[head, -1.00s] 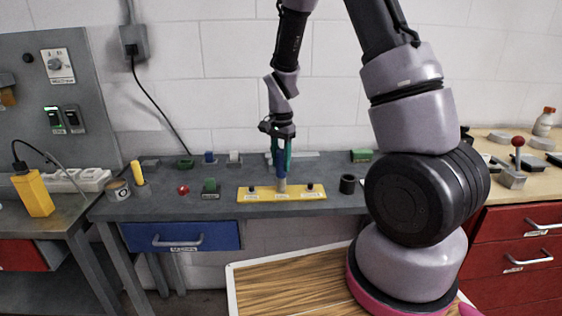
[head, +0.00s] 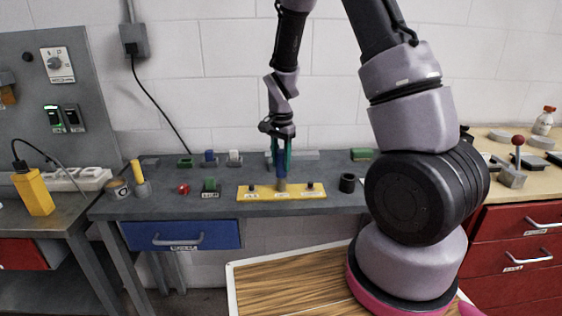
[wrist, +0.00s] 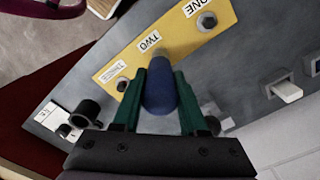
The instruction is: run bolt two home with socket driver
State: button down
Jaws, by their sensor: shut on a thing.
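The socket driver has a blue handle (wrist: 160,90) and a grey socket end (wrist: 180,48). My gripper (head: 281,170) is shut on the handle and holds the driver upright over the yellow plate (head: 255,193). In the wrist view my green fingers (wrist: 156,88) stand on both sides of the handle. The socket end is at the middle place, beside the label TWO (wrist: 148,41). Bolt two is hidden under it, so I cannot see how deep it sits. Bolt one (wrist: 206,21) and bolt three (wrist: 122,84) show on either side.
A black cup (head: 347,183) stands right of the plate. Several small blocks line the back of the grey bench (head: 330,205). A blue drawer (head: 180,236) is below.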

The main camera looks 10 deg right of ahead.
dwell(0.8)
jog(key=shift+r, duration=3.5)
